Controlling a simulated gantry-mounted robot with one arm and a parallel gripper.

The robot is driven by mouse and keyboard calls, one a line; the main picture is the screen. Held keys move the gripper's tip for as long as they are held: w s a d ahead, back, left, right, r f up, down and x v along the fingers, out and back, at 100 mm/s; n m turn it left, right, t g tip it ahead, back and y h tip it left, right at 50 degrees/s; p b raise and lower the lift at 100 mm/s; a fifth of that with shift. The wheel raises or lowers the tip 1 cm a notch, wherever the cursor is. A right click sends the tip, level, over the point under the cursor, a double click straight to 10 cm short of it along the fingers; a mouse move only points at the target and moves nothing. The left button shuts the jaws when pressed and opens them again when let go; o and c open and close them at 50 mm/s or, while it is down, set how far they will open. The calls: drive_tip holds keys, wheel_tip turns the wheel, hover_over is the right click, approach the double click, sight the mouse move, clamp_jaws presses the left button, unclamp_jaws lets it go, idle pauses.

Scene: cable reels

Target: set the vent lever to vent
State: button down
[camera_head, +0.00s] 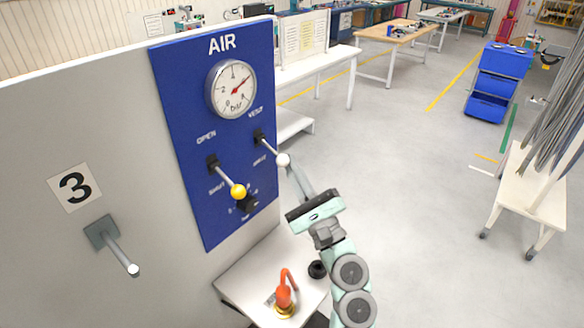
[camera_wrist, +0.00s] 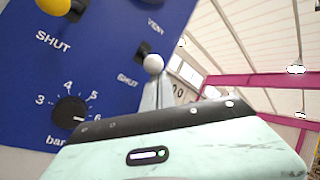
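The vent lever is a grey rod with a white ball knob (camera_head: 283,160) on the right of the blue AIR panel (camera_head: 215,130). VENT is printed above its pivot and SHUT below. The rod juts out from the panel, and its knob hangs toward the SHUT label. The knob also shows whole in the wrist view (camera_wrist: 153,64). My gripper (camera_head: 292,170) is right at the knob, just below and to its right. Its fingers look closed together in a narrow wedge, with the knob at their tips and not between them. Whether they touch the knob is unclear.
A yellow-knobbed lever (camera_head: 238,191) stands left of the vent lever, with a black dial (camera_wrist: 70,110) below. A pressure gauge (camera_head: 232,89) is above. A lever with a white tip (camera_head: 133,270) is at far left. A small shelf (camera_head: 250,272) holds an orange-handled object (camera_head: 284,293).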

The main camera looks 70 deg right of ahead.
drive_tip(key=shift+s+r, duration=0.1)
drive_tip(key=shift+r, duration=0.1)
drive_tip(key=r, duration=0.2)
drive_tip(key=s+r+p, duration=0.1)
drive_tip(key=shift+a+r, duration=0.15)
drive_tip(key=shift+a, duration=0.1)
drive_tip(key=s+d+f+b, duration=0.1)
drive_tip(key=d+f+b, duration=0.2)
drive_tip(key=b, duration=0.1)
drive_tip(key=s+a+r, duration=0.3)
drive_tip(key=s+a, duration=0.2)
drive_tip(key=s, duration=0.3)
drive_tip(key=shift+s+r, duration=0.2)
drive_tip(key=shift+r, duration=0.05)
